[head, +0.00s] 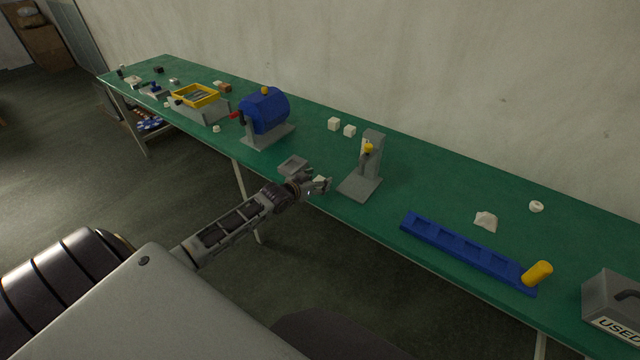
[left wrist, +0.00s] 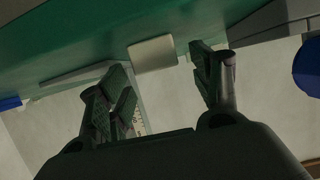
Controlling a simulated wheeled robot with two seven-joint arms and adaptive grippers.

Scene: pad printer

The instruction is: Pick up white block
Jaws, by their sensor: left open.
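My left gripper (head: 318,186) is at the front edge of the green table, left of the grey press. In the left wrist view its two fingers (left wrist: 163,75) are spread apart with nothing between them. A white block (left wrist: 153,53) lies on the table just beyond the fingertips, between their lines and apart from them. In the head view a small pale patch of it (head: 320,180) shows at the fingers, which partly hide it. My right gripper is not in view.
A grey press with a yellow knob (head: 369,148) stands right of the gripper. A small grey tray (head: 293,165) lies behind-left of it, and a blue drum machine (head: 264,111) further left. A blue slotted rail (head: 460,249) lies to the right.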

